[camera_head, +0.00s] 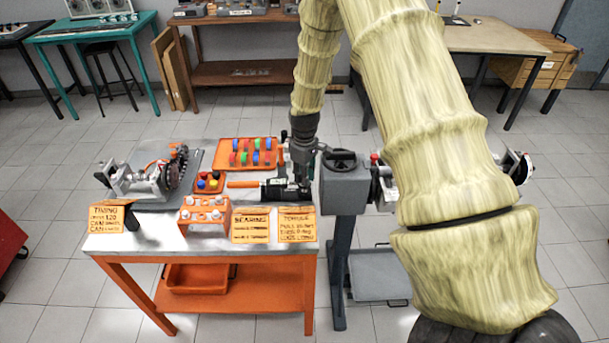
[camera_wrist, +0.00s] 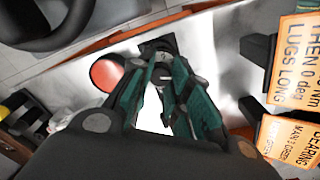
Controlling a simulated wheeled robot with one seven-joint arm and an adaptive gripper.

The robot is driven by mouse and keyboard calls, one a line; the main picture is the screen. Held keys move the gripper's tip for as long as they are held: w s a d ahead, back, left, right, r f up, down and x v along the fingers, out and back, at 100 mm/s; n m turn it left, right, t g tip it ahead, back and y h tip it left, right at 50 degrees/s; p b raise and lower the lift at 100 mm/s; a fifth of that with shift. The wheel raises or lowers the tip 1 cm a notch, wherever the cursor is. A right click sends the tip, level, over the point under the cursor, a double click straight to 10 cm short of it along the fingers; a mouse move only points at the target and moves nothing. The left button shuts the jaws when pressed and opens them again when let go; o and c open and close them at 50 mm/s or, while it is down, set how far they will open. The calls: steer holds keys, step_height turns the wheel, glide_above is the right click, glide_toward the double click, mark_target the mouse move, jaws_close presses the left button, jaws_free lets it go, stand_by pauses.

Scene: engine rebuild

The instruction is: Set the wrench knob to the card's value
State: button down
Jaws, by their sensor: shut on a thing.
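The torque wrench (camera_head: 272,190) lies on the bench top, with its orange grip (camera_head: 243,184) to the left and its dark body to the right. My gripper (camera_head: 303,182) is over the wrench's right end, pointing down. In the wrist view, the teal fingers of my gripper (camera_wrist: 163,80) are closed around a small dark round knob (camera_wrist: 161,56) with a pale mark. The knob's setting cannot be read.
A bearing card (camera_head: 250,226), an orange rack (camera_head: 206,212) and a timing card (camera_head: 107,217) are along the front. An orange tray of coloured pieces (camera_head: 235,143) is behind the wrench. A grey pedestal with a black handwheel (camera_head: 342,157) stands close on the right.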

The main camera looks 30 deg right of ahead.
steer(key=c, duration=1.3)
jaws_free()
steer(key=shift+r, duration=0.1)
step_height(320, 180, up, 12)
steer(key=shift+f, duration=0.1)
